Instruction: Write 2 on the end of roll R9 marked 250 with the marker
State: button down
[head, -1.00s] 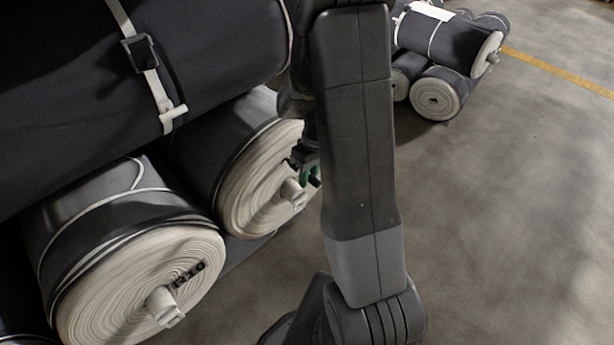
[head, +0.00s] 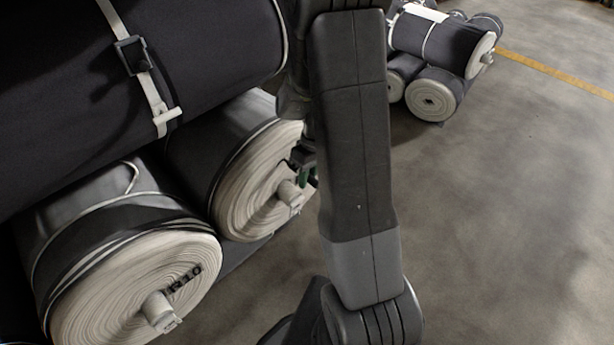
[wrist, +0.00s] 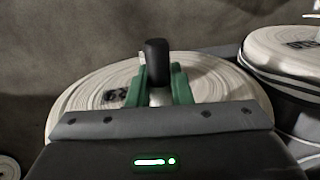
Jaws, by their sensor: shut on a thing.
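My gripper (wrist: 158,88) has green fingers and is shut on the marker, whose thick black part (wrist: 156,60) stands up between them in the wrist view. Behind it is the pale wound end of a roll (wrist: 85,98), with a dark mark (wrist: 115,97) partly hidden; I cannot read it fully. In the head view this appears to be the upper roll end (head: 240,195), with a pale core stub (head: 288,194). My gripper (head: 308,175) is close in front of that end there, mostly hidden by my arm. Whether the marker tip touches the roll cannot be seen.
A roll marked R10 (head: 110,285) lies nearer, lower left. A large dark strapped roll (head: 70,90) lies on top. Another small stack of rolls (head: 440,50) stands at the back right. The concrete floor (head: 510,200) on the right is clear.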

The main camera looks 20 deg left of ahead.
jog(key=shift+w+f, duration=0.25)
jog(key=shift+f, duration=0.1)
dwell(0.4)
jog(key=shift+f+b, duration=0.2)
jog(key=shift+b, duration=0.25)
jog(key=shift+s+f, duration=0.15)
jog(key=shift+s+a+f+b, duration=0.1)
jog(key=shift+s+f+b, duration=0.05)
jog(key=shift+f+b, duration=0.25)
jog(key=shift+s+a+f+b, duration=0.25)
jog(key=shift+s+f+b, duration=0.4)
jog(key=shift+f+b, duration=0.1)
jog(key=shift+s+a+f+b, duration=0.25)
jog(key=shift+s+f+b, duration=0.4)
jog(key=shift+b, duration=0.1)
dwell(1.6)
jog(key=shift+s+d, duration=0.1)
jog(key=shift+d, duration=0.15)
jog(key=shift+a, duration=0.25)
dwell(2.1)
jog(key=shift+w+d, duration=0.15)
jog(key=shift+w, duration=0.3)
